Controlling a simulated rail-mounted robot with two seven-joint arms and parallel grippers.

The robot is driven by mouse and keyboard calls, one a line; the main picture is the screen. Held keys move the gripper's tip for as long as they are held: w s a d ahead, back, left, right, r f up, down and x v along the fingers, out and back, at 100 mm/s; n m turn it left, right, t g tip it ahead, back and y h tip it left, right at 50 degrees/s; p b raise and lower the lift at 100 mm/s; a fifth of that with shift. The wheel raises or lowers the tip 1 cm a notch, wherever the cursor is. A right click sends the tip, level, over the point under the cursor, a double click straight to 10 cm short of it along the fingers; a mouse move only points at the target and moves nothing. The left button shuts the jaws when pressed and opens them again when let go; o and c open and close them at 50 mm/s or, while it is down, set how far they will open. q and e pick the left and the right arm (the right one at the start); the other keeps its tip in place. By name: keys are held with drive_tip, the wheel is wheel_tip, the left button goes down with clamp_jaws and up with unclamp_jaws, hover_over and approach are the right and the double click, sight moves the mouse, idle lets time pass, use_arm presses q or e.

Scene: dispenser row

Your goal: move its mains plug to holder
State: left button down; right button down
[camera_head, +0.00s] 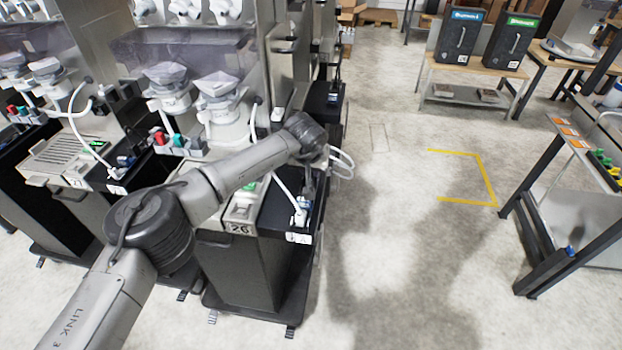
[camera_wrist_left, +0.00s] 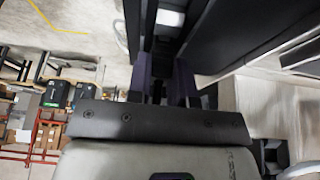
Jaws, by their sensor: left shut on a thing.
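My left arm reaches across to the dispenser marked 26 (camera_head: 250,262). Its gripper (camera_head: 309,184) points down over the dark ledge on that dispenser's right side. In the left wrist view the dark fingers (camera_wrist_left: 163,85) are close together and the held part is hard to make out. I cannot single out the holder. My right gripper is not in view.
White cable loops (camera_head: 343,163) hang just right of my wrist. A neighbouring dispenser (camera_head: 60,165) with its own cable stands left. Right of the ledge is open floor with a yellow corner marking (camera_head: 485,180). A dark-framed bench (camera_head: 540,225) stands at far right.

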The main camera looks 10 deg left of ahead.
use_arm(q)
drive_tip(key=c, duration=0.7)
unclamp_jaws()
drive_tip(key=shift+c, duration=0.2)
drive_tip(key=shift+r+p, duration=2.3)
drive_tip(key=shift+r, duration=1.25)
drive_tip(key=shift+r, duration=0.1)
drive_tip(key=p+v, duration=0.1)
drive_tip(key=v, duration=1.2)
drive_tip(key=shift+s+r+p, duration=0.2)
drive_tip(key=shift+p, duration=0.1)
